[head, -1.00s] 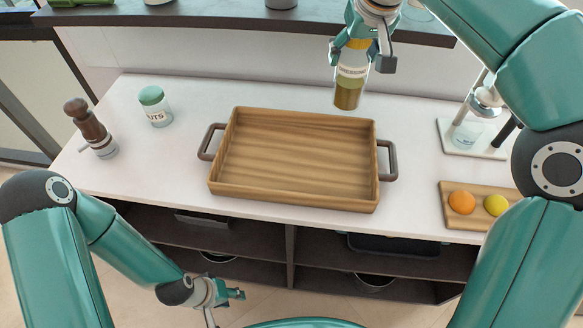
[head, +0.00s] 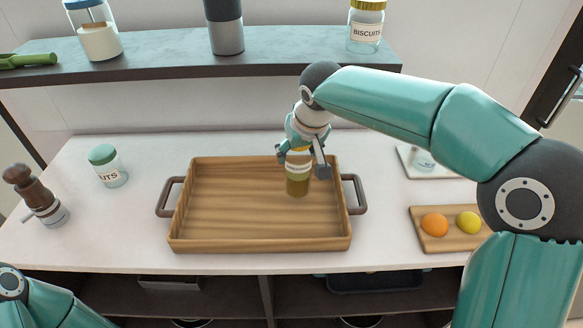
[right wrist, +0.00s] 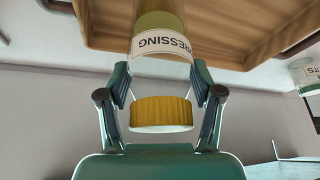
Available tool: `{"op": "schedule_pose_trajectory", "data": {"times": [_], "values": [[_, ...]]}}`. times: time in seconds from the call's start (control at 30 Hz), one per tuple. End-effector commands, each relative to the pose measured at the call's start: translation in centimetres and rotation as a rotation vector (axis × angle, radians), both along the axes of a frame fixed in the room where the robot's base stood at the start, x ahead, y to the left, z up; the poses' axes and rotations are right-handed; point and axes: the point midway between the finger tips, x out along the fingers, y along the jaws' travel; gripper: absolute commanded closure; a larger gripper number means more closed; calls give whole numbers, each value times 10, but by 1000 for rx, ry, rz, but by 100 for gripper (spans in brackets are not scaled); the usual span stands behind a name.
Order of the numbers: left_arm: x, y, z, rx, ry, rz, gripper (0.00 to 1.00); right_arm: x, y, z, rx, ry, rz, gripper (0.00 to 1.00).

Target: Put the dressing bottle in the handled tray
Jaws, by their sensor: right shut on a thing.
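The dressing bottle (head: 298,178) has a yellow cap, a white label and greenish-brown contents. My right gripper (head: 304,158) is shut on its upper part and holds it upright over the right part of the handled tray. In the right wrist view the bottle (right wrist: 162,42) sits between the two fingers (right wrist: 162,95), its label reading DRESSING. The wooden handled tray (head: 230,244) stands on the white counter and looks otherwise empty. I cannot tell whether the bottle's base touches the tray floor. My left gripper is out of view; only part of its arm shows at the lower left.
A nuts jar (head: 108,166) and a pepper mill (head: 36,194) stand left of the tray. A board (head: 449,239) with an orange and a lemon lies to the right. A shelf (head: 180,56) with a biscuits jar (head: 366,26) and other containers runs above the counter's back.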

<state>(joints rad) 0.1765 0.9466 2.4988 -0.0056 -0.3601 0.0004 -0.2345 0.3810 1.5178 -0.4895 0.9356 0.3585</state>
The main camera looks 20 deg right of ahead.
Motion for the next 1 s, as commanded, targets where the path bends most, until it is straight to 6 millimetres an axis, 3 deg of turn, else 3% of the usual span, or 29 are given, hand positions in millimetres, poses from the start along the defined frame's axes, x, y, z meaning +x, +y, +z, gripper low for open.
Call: {"op": "schedule_pose_trajectory", "data": {"times": [0.3, 0.7, 0.73, 0.87, 1.0], "values": [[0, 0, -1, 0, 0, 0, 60, 0, 0, -38, -1, 2, 1, 100], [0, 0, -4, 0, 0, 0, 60, 0, 1, -45, 0, -1, 1, 100], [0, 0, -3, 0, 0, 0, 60, 0, 1, -44, -1, 1, 2, 30], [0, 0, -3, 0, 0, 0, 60, 0, 1, -44, -1, 2, 2, 10], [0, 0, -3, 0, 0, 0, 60, 0, 1, -44, -1, 2, 2, 10]]}}
